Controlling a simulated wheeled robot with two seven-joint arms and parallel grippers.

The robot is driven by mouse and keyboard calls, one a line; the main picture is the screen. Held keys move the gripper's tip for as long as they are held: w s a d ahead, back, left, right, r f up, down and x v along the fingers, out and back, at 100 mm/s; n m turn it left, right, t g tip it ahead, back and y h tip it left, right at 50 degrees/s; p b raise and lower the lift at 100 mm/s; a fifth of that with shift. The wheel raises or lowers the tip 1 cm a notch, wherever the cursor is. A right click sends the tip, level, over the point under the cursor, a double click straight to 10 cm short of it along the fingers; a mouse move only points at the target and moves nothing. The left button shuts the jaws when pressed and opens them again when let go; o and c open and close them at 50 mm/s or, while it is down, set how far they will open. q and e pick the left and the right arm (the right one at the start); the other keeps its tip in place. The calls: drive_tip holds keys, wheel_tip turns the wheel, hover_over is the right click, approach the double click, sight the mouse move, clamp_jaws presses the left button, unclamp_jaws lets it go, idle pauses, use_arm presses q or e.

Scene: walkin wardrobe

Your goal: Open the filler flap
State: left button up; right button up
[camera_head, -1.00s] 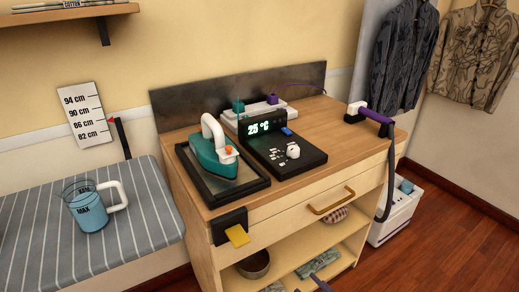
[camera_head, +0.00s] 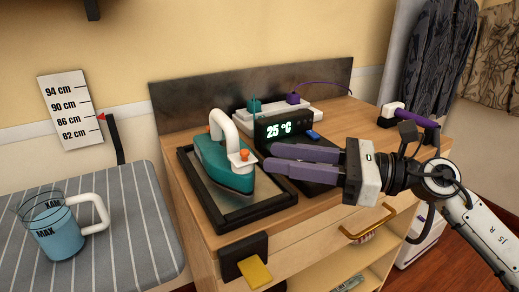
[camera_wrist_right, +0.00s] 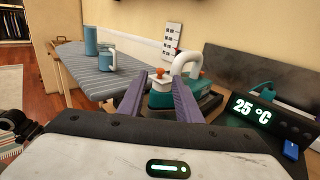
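The teal iron (camera_head: 220,168) stands on a dark-framed metal plate (camera_head: 262,213), its white handle arching up. A white flap piece (camera_head: 241,164) with an orange knob (camera_head: 244,154) sits on the front of the iron, apparently lying down. The iron (camera_wrist_right: 160,99) and the orange knob (camera_wrist_right: 160,72) also show in the right wrist view, between my fingers. My right gripper (camera_head: 269,158) is open and empty, its purple fingers pointing at the iron from the right, apparently just short of the flap. Whether they touch it cannot be told. My left gripper is not in view.
The black control unit (camera_head: 276,127) reading 25 °C stands right of the iron, partly hidden by my gripper. A measuring jug (camera_head: 55,233) with blue liquid stands on the striped ironing board (camera_head: 122,235) at left. A purple-handled tool (camera_head: 415,118) lies at the counter's right.

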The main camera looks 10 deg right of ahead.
sight(242, 154)
drive_tip(key=x, duration=0.5)
drive_tip(key=shift+p, duration=0.3)
drive_tip(key=shift+d, duration=0.1)
drive_tip(key=shift+c, duration=0.2)
clamp_jaws()
